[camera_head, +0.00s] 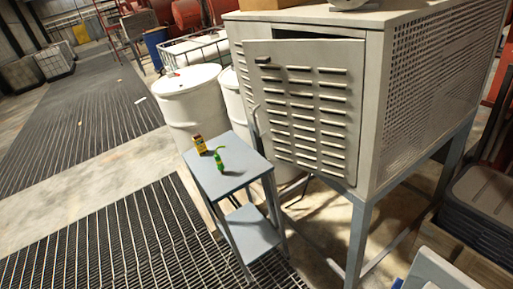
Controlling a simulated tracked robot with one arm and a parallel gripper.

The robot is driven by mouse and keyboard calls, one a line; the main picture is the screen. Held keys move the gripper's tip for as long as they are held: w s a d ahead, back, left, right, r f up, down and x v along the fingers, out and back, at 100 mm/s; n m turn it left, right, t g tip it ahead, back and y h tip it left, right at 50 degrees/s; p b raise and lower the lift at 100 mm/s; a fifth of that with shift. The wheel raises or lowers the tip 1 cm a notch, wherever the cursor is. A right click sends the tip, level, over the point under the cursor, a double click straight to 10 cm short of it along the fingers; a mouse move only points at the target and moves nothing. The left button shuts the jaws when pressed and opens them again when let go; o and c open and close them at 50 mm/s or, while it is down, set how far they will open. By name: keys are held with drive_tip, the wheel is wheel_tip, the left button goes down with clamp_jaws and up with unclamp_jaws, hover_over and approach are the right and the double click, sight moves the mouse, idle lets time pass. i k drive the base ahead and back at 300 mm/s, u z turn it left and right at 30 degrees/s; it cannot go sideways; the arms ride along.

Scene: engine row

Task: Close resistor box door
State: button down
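The resistor box (372,95) is a large grey cabinet with perforated side panels, raised on blue-grey legs. Its door (308,125) is a grey louvred panel with rows of slots on the front. A dark gap shows along the door's top edge, so the door stands at least slightly ajar. The box's interior is almost wholly hidden behind the door. My gripper is not visible in this view, so its opening and its distance from the door cannot be seen.
A small blue-grey stand (228,172) is close to the box's front left, with a yellow item (199,144) and a green item (219,162) on top. White drums (193,108) stand behind it. Black stacked items (482,205) lie right. Grated floor (110,240) is open at left.

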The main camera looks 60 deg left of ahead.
sight(309, 100)
drive_tip(key=z, duration=1.25)
drive_tip(key=k, duration=1)
drive_tip(key=u, duration=1.8)
drive_tip(key=i, duration=1)
drive_tip(key=z, duration=0.05)
